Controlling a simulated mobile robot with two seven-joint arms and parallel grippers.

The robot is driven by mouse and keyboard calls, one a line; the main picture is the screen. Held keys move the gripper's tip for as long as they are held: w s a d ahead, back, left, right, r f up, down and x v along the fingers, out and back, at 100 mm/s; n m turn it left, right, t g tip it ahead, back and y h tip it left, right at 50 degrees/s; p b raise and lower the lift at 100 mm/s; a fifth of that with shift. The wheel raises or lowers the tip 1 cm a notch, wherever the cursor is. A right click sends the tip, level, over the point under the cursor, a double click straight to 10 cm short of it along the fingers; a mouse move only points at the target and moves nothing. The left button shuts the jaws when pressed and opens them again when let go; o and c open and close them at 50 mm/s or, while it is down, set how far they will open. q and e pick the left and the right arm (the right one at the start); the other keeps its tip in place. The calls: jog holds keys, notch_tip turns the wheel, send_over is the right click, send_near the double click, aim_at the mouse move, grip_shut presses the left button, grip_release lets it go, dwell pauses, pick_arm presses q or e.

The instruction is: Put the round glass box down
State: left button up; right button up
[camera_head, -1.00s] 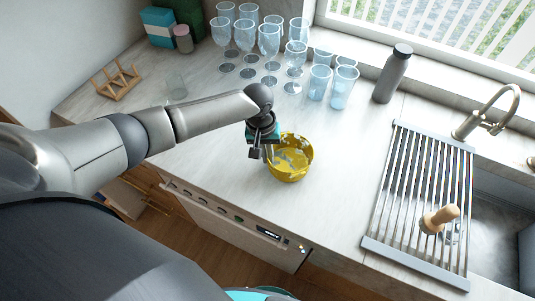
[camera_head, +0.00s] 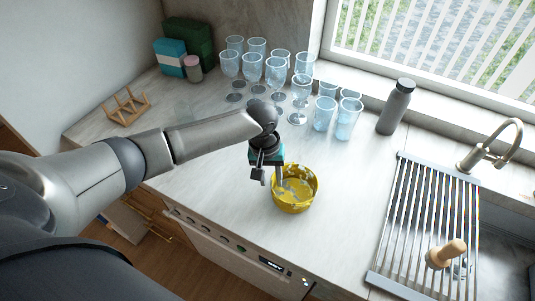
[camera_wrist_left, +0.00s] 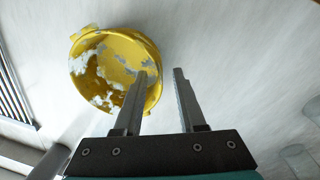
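My left gripper (camera_head: 269,178) is at the bowl's left rim, with one finger over the inside and the other outside. In the left wrist view, the bowl (camera_wrist_left: 88,82) lies at the upper left. There the left gripper (camera_wrist_left: 160,76) has its fingers apart with a clear gap, and the bowl's rim passes between them. Whether a finger touches the rim cannot be told. My right gripper is not in view.
Several stemmed glasses (camera_head: 252,70) and tumblers (camera_head: 347,120) stand behind the bowl. A grey bottle (camera_head: 395,108) is by the window. A drying rack (camera_head: 420,225) with a wooden-handled brush (camera_head: 447,253) lies at right. A wooden rack (camera_head: 127,107) stands at left. Counter around the bowl is clear.

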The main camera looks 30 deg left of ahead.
pick_arm(q)
notch_tip(320, 180, up, 11)
jog(key=a, duration=0.1)
jog(key=shift+s+r+p, duration=0.2)
jog(key=shift+p, duration=0.15)
